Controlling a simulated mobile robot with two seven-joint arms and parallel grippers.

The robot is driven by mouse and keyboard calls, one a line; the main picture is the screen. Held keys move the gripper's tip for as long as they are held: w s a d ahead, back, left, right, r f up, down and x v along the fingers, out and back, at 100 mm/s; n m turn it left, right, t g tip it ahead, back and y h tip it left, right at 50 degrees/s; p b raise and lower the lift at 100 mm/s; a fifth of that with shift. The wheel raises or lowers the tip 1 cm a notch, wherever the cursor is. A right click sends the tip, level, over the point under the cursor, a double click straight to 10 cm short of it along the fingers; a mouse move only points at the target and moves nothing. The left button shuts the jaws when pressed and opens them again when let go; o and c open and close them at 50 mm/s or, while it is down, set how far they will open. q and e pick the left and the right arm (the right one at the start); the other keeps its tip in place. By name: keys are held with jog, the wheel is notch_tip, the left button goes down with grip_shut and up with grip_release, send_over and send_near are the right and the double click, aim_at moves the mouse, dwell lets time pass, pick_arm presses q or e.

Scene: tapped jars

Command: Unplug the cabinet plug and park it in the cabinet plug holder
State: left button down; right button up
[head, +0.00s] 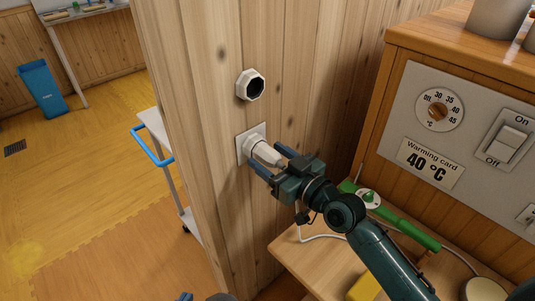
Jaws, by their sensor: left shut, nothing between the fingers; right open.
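The white cabinet plug (264,152) sits in a square white wall socket (243,151) on the wooden wall panel. Above it, a white octagonal ring with a dark opening (242,84) is fixed to the same panel; it looks like the plug holder and is empty. My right gripper (271,161) comes in from the right, open, with its blue fingers on either side of the plug's rear end. I cannot tell whether they touch it. Only a blue tip of my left gripper (185,297) shows at the bottom edge, shut and empty, away from the plug.
The wooden cabinet (455,58) at right carries a dial, an On/Off switch and a "Warming card 40 °C" label. A green tool (415,235) and a white cable (321,237) lie on the shelf below. A trolley with a blue handle (150,148) stands left of the panel.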

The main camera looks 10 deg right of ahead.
aim_at(284, 167)
dwell(0.7)
jog(key=shift+c, duration=0.4)
jog(key=c, duration=1.1)
jog(key=o, duration=0.6)
jog(key=c, duration=0.5)
jog(key=shift+s, duration=0.1)
jog(key=shift+s+d, duration=0.15)
jog(key=shift+s+d, duration=0.1)
jog(key=shift+s, duration=0.05)
jog(key=shift+p+v, duration=0.4)
jog(key=shift+v, duration=0.7)
